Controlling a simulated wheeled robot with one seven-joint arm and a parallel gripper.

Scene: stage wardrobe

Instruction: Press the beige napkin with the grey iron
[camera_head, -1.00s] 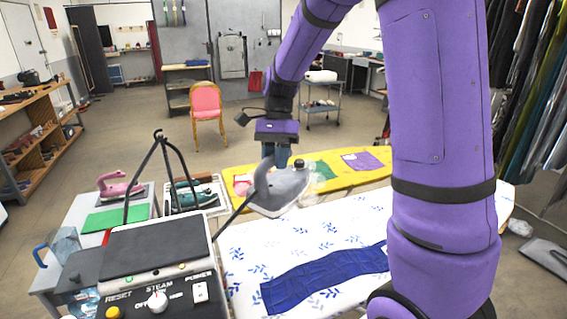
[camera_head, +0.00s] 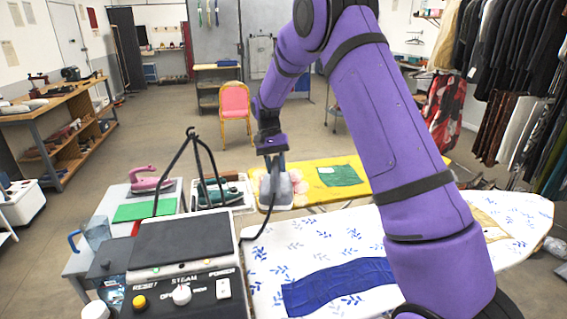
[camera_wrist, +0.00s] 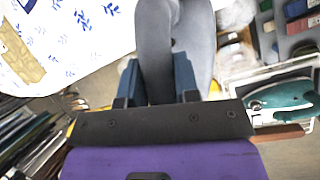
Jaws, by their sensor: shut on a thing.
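My gripper (camera_head: 273,160) is shut on the handle of the grey iron (camera_head: 278,190), which it holds in the air near the yellow board. In the wrist view, the iron (camera_wrist: 155,40) sits between the blue fingers of my gripper (camera_wrist: 158,78). The beige napkin (camera_head: 489,222) lies on the white, blue-patterned ironing board (camera_head: 330,236), to the right of my arm. My arm may cover part of it in the head view. The napkin also shows at the left edge of the wrist view (camera_wrist: 18,55), well apart from the iron.
A dark blue cloth (camera_head: 340,284) lies on the white board. The yellow board (camera_head: 350,197) behind carries a green cloth (camera_head: 338,175) and a pink one. The steam station (camera_head: 180,265) and its hose stand at left, near a pink iron (camera_head: 150,180) and a teal iron (camera_head: 218,192).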

